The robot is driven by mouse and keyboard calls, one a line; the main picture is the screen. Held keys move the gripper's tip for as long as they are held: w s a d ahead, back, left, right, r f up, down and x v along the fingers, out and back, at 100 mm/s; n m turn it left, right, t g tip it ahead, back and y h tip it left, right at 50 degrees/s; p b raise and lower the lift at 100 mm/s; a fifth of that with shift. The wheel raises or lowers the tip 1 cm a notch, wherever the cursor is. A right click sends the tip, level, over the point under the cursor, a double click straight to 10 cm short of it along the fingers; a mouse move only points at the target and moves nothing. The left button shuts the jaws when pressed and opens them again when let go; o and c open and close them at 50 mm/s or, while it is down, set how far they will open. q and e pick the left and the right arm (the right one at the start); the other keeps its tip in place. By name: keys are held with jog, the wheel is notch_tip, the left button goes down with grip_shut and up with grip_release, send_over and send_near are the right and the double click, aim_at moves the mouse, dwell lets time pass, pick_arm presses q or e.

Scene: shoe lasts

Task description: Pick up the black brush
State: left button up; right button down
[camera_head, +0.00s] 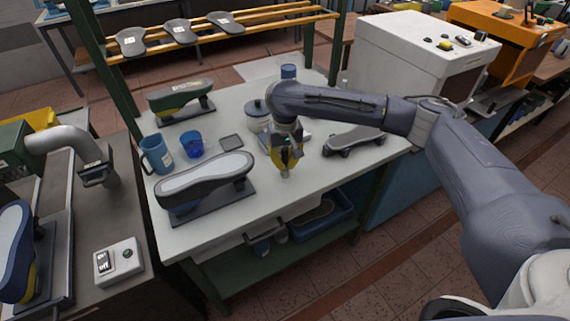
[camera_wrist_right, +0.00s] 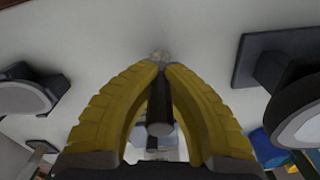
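My right gripper (camera_head: 286,168) is over the white table, near its front middle. In the right wrist view its two yellow fingers (camera_wrist_right: 160,66) close around the black brush (camera_wrist_right: 158,112). The brush's dark handle stands between the fingers and points toward the wrist camera. Its pale bristle tip (camera_wrist_right: 160,54) pokes out past the fingertips. In the head view the brush's pale end (camera_head: 285,173) shows just below the fingers; the handle is mostly hidden by the gripper. I cannot tell whether the bristles touch the table. My left gripper is not in view.
A shoe last on a stand (camera_head: 205,180) is left of the right gripper, and a dark last (camera_head: 355,139) is right of it. A blue mug (camera_head: 157,155), a blue cup (camera_head: 191,144) and a lidded pot (camera_head: 257,118) stand behind. The table's front edge is close.

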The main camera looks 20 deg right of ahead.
dwell(0.4)
notch_tip(320, 180, up, 20)
dwell(0.7)
jog(key=shift+f, duration=0.1)
dwell(1.0)
